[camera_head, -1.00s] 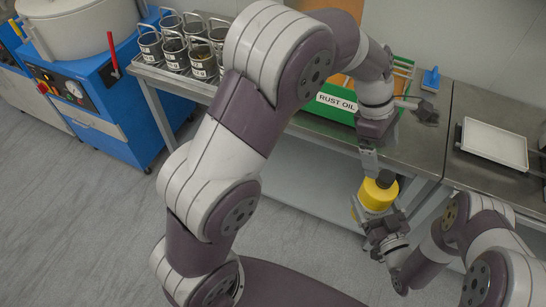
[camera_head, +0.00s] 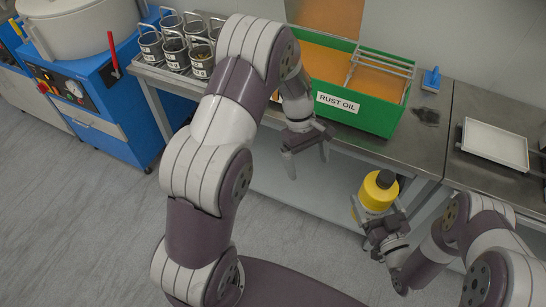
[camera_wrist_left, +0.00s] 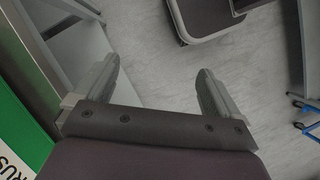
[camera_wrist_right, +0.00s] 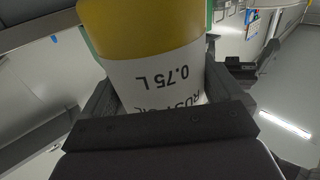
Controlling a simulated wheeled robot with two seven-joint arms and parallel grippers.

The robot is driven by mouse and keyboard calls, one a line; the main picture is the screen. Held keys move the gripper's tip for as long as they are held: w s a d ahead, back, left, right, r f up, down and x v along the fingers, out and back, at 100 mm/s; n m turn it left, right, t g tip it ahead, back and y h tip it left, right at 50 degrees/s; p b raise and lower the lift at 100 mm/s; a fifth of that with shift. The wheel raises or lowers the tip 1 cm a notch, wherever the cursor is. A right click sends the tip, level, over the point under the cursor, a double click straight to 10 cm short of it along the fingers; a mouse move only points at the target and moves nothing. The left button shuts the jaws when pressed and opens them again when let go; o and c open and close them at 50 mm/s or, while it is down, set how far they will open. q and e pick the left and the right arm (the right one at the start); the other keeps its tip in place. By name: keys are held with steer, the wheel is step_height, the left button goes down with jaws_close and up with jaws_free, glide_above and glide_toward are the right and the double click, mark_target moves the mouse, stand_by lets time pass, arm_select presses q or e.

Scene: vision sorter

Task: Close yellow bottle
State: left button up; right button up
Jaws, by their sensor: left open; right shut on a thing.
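The yellow bottle (camera_head: 377,192) has a dark cap (camera_head: 386,179) on its top in the head view. My right gripper (camera_head: 368,216) is shut around its lower body and holds it in front of the bench. In the right wrist view the bottle (camera_wrist_right: 150,40) fills the space between the fingers, with a white label reading 0.75 L. Whether the cap is fully tight cannot be told. My left gripper (camera_head: 308,168) is open and empty, left of the bottle and apart from it. In the left wrist view its two fingers (camera_wrist_left: 155,95) stand wide with only floor between them.
A green box labelled RUST OIL (camera_head: 351,110) stands on the metal bench behind my left gripper. Several metal cups (camera_head: 178,55) stand at its left. A white tray (camera_head: 494,141) and a blue scraper (camera_head: 431,79) lie to the right. Floor is free in front.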

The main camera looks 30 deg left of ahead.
step_height(320, 180, down, 2)
steer(key=shift+f+b, duration=0.15)
steer(key=shift+b, duration=1)
step_height(320, 180, down, 4)
steer(key=b, duration=0.3)
steer(key=shift+r, duration=0.25)
steer(key=shift+f+b, duration=0.2)
steer(key=shift+b, duration=0.25)
arm_select(q)
steer(key=a+f+n, duration=0.1)
steer(key=a+f, duration=0.3)
steer(key=a, duration=0.5)
steer(key=shift+a+f+t, duration=0.3)
steer(key=shift+a+f, duration=0.1)
steer(key=shift+s, duration=0.1)
